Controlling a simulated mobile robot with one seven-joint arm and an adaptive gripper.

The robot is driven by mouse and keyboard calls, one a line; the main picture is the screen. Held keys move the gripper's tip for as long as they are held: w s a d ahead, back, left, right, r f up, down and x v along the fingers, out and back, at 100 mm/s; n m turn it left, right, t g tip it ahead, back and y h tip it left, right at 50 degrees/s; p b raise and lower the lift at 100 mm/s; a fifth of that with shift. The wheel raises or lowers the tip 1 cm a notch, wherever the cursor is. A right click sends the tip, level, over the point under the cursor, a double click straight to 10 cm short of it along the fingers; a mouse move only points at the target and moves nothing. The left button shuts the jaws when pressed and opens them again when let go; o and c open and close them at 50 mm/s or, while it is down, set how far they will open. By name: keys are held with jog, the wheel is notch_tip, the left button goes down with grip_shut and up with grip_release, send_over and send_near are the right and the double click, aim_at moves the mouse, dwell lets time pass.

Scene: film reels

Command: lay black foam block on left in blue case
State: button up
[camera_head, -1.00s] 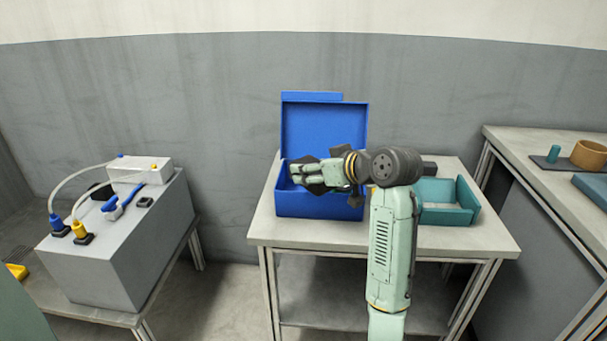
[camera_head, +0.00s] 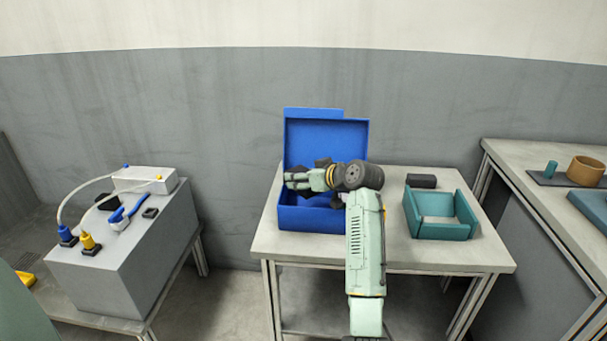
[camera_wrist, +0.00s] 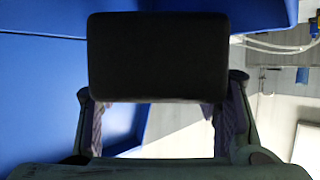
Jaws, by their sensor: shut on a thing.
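The black foam block (camera_wrist: 158,55) is held between the two fingers of my gripper (camera_wrist: 158,105) in the wrist view, with blue case walls around it. The open blue case (camera_head: 312,218) stands on the left of the middle table, its lid (camera_head: 326,141) raised at the back. In the head view my wrist and gripper are over the case opening and hide much of its inside. I cannot tell whether the block touches the case floor. Another black block (camera_head: 421,181) lies on the table at the right.
A teal open tray (camera_head: 442,230) stands on the table (camera_head: 390,257) right of the case. A grey box with cables (camera_head: 125,235) is on the left stand.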

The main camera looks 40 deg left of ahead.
jog(key=shift+f, duration=0.3)
jog(key=o, duration=0.9)
jog(key=shift+o, duration=0.2)
jog(key=shift+r, duration=0.1)
